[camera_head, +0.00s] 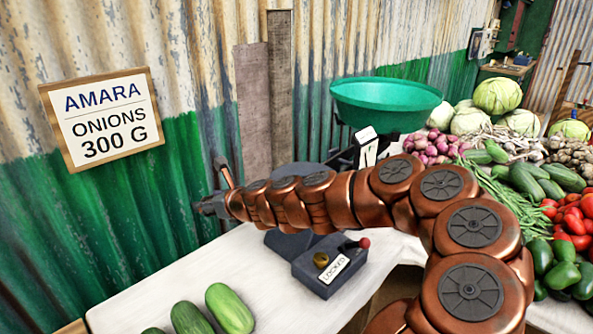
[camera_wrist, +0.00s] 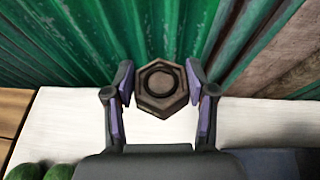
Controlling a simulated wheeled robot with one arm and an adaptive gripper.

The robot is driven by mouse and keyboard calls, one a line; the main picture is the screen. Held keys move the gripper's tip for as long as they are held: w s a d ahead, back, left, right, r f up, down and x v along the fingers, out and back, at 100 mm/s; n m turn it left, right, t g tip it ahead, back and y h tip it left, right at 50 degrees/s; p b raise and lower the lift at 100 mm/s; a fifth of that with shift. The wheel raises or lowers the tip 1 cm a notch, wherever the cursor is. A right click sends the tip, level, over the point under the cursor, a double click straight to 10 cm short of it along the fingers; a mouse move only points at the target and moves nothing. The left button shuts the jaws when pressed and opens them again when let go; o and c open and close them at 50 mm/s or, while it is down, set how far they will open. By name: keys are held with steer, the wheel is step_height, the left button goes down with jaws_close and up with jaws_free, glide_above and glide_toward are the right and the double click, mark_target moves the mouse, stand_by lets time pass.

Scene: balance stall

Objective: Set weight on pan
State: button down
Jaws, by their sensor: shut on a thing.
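A brown hexagonal weight with a round ring mark on top (camera_wrist: 160,88) sits between the two fingers of my gripper (camera_wrist: 161,96) in the wrist view. The gripper is shut on it, above the white table by the wall. In the head view my gripper (camera_head: 213,204) is at the left end of my arm; I cannot make out the weight clearly there. The balance has a green bowl pan (camera_head: 388,106) at the back and a dark base box (camera_head: 318,285) labelled "LOCKED", with a red-tipped lever (camera_head: 363,243). My arm hides much of the balance's middle.
A sign (camera_head: 103,117) reading "AMARA ONIONS 300 G" hangs on the corrugated wall. Green cucumbers (camera_head: 229,309) lie at the table's front. Cabbages, onions, peppers and tomatoes (camera_head: 573,222) fill the right side.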

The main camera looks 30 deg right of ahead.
steer(key=s+d+r+n+g+y+p, duration=0.1)
steer(key=s+d+r+n+y+p, duration=0.1)
steer(key=s+d+r+p, duration=0.55)
steer(key=s+d+r+n+g+y+p, duration=0.1)
steer(key=s+d+r+n+y+p, duration=0.25)
steer(key=s, duration=0.75)
steer(key=m+h+p, duration=0.1)
steer(key=m+p, duration=0.1)
steer(key=p, duration=0.1)
glide_above(305, 168)
steer(key=s+a, duration=0.3)
steer(key=s, duration=0.1)
steer(key=shift+s+a+f+n, duration=0.1)
steer(key=shift+f+n, duration=0.05)
steer(key=shift+f, duration=0.35)
steer(key=shift+s+f+n, duration=0.1)
steer(key=shift+f, duration=0.35)
steer(key=shift+f+p, duration=0.55)
steer(key=shift+f, duration=1.2)
steer(key=shift+c, duration=1.9)
jaws_free()
steer(key=shift+f, duration=0.1)
